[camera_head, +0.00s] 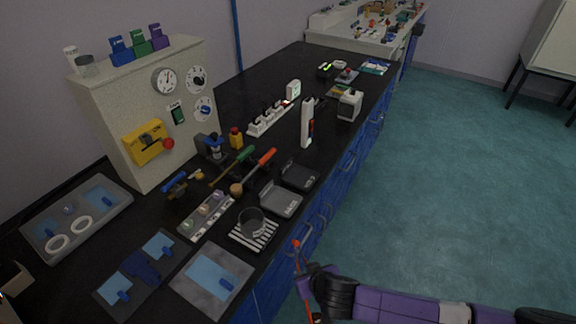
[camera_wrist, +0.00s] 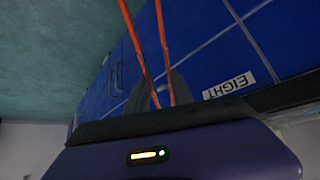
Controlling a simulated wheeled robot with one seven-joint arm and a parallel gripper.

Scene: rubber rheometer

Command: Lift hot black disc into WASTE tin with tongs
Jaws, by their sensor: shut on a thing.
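My gripper (camera_wrist: 165,98) is shut on the orange-red tongs (camera_wrist: 165,52); their two long legs reach away from it, apart from each other. In the head view, the tongs (camera_head: 296,244) show beside the blue drawer fronts, at the bench's front edge. No disc shows between the legs. I cannot pick out the hot black disc in either view.
A dark bench (camera_head: 330,85) runs to the back. Two shallow dark trays (camera_head: 281,199) lie behind the tin. A grey mat (camera_head: 211,281) is at the near edge. A cream machine (camera_head: 130,100) with dials stands left. Open teal floor (camera_head: 450,170) lies right.

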